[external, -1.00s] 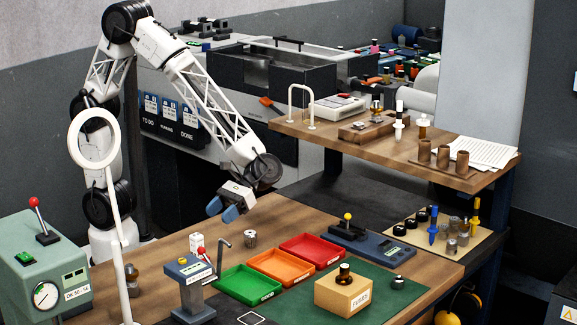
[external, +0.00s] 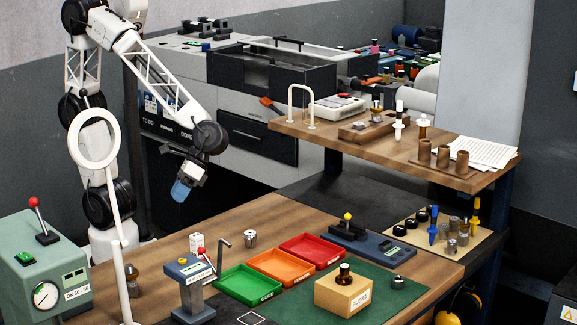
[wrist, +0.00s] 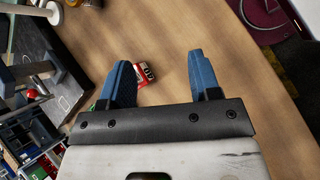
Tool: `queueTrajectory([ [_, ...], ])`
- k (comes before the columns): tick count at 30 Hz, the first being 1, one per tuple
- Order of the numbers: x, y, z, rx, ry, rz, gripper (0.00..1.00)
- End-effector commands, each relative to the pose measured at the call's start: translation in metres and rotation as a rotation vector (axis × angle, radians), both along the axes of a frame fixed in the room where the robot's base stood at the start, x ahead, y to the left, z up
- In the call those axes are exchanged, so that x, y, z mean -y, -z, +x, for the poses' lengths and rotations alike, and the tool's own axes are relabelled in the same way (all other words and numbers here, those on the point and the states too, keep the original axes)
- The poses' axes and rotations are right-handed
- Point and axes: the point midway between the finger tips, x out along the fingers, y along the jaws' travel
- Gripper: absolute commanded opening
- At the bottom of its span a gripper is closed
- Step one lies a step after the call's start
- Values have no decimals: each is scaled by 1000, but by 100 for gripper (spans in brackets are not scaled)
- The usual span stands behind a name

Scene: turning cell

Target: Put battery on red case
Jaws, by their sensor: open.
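A small white-and-red box with printing (external: 197,243), possibly the battery, stands on the wooden bench beside the post-mounted fixture. In the wrist view this box (wrist: 147,74) shows beyond my fingers, nearer the left one and partly hidden by it. The red tray (external: 312,251), the only red case-like thing I see, lies on the bench right of the orange tray, empty. My gripper (external: 181,191) hangs above the bench's back left edge, pointing down, apart from the box. Its blue fingers are open with nothing between them in the wrist view (wrist: 160,68).
Orange (external: 280,267) and green (external: 249,284) trays line up beside the red one. A grey-blue lever fixture (external: 193,285) and a bent rod (external: 222,262) stand close to the box. A metal cylinder (external: 250,239) stands behind. A ring lamp (external: 94,138) is at left.

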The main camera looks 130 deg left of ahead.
Motion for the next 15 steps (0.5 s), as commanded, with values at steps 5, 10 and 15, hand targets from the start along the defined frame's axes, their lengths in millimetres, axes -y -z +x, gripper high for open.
queueTrajectory([
  [5, 6, -10, -41, 154, 184, 153, 57],
  [10, 5, -17, -75, 298, 366, 296, 57],
  [15, 1, -24, -106, 441, 554, 438, 57],
])
